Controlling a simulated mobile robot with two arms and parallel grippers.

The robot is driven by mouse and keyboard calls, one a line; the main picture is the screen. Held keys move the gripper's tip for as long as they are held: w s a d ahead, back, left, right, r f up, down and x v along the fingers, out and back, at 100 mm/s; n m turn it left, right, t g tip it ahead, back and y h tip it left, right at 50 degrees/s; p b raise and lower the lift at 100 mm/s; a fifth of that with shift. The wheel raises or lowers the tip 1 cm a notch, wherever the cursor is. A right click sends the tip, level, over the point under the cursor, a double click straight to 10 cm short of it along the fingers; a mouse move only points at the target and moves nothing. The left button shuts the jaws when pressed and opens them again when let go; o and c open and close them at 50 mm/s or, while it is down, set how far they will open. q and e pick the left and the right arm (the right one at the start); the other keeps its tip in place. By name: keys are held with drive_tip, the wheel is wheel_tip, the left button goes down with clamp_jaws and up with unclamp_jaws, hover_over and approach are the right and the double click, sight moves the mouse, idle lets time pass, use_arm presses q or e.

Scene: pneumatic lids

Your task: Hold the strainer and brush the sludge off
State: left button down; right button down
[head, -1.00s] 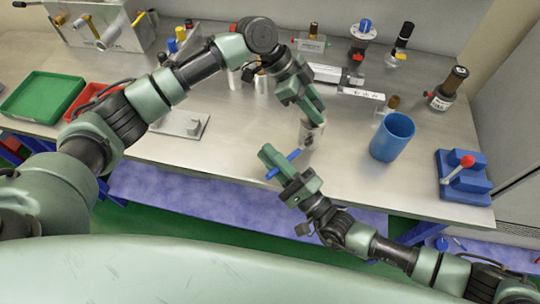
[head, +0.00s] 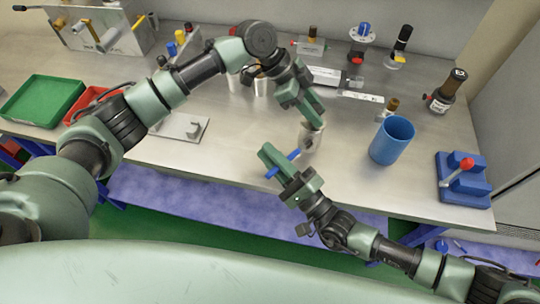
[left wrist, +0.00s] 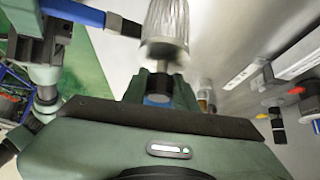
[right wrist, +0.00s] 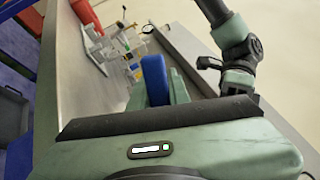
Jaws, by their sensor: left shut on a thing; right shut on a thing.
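My left gripper (head: 311,119) is shut on the strainer (head: 312,139), a pale grey mesh cylinder held above the front of the bench. The strainer also shows in the left wrist view (left wrist: 167,22), hanging beyond the jaws. My right gripper (head: 284,170) is shut on the blue handle of the brush (head: 291,157); the handle also shows in the right wrist view (right wrist: 154,80). The brush's dark head (left wrist: 125,25) points at the strainer's side and appears to touch it. No sludge is clearly visible on the side of the strainer that shows.
A blue cup (head: 391,142) stands just right of the strainer. A blue fixture with a red-knobbed lever (head: 462,180) is at the right. A metal plate (head: 181,126), a green tray (head: 42,98) and a red tray (head: 92,101) lie left. Pneumatic parts line the back.

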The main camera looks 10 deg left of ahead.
drive_tip(key=shift+r, duration=0.2)
drive_tip(key=shift+w+r, duration=0.1)
drive_tip(key=shift+r, duration=0.25)
drive_tip(key=shift+f, duration=0.55)
drive_tip(key=shift+f, duration=0.2)
drive_tip(key=shift+f, duration=0.45)
drive_tip(key=shift+f, duration=0.2)
